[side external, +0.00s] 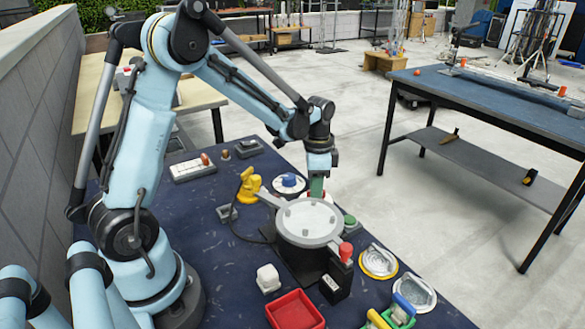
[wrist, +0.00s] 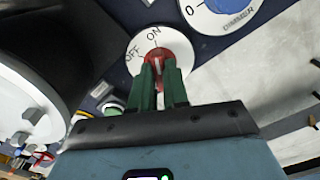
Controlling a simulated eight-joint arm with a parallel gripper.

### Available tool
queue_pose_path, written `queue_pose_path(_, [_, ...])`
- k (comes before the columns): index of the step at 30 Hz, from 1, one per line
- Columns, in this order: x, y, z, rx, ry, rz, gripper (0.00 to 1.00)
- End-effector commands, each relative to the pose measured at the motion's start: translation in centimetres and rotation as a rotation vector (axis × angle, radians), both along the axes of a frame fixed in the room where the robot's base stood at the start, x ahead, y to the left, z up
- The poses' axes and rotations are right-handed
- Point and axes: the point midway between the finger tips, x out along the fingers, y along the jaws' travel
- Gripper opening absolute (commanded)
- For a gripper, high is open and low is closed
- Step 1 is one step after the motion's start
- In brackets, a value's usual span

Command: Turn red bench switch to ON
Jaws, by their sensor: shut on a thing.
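The red bench switch (wrist: 155,54) sits on a round white plate marked OFF and ON in the wrist view. OFF is at the plate's left and ON at its top. My gripper (wrist: 160,66) has its green fingers closed around the red knob from either side. A pale mark shows between the fingers and runs roughly up toward the ON side; its exact angle is hard to tell. In the side view, my gripper (side external: 316,189) points down behind the round grey-topped device, and the switch is mostly hidden there.
A dimmer dial with a blue knob (side external: 289,181) is close to the switch. The round grey-topped device (side external: 308,219) with a red-knobbed handle (side external: 346,251) stands close in front. A yellow object (side external: 248,186), red tray (side external: 295,311) and white block (side external: 268,277) share the bench.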

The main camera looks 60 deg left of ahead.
Motion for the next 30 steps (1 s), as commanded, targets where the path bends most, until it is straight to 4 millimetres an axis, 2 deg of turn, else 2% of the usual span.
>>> queue_pose_path(9, [0.0,0.0,0.0,0.0,0.0,-0.003,0.0])
queue_pose_path(10, [0.0,0.0,0.0,0.0,0.0,-0.003,0.16])
queue_pose_path(15, [0.0,0.0,0.0,0.0,0.0,-0.002,0.4])
queue_pose_path(25, [0.0,0.0,0.3,0.0,0.0,-0.001,0.4])
queue_pose_path(30, [0.0,0.0,2.0,0.0,0.0,-0.001,0.4])
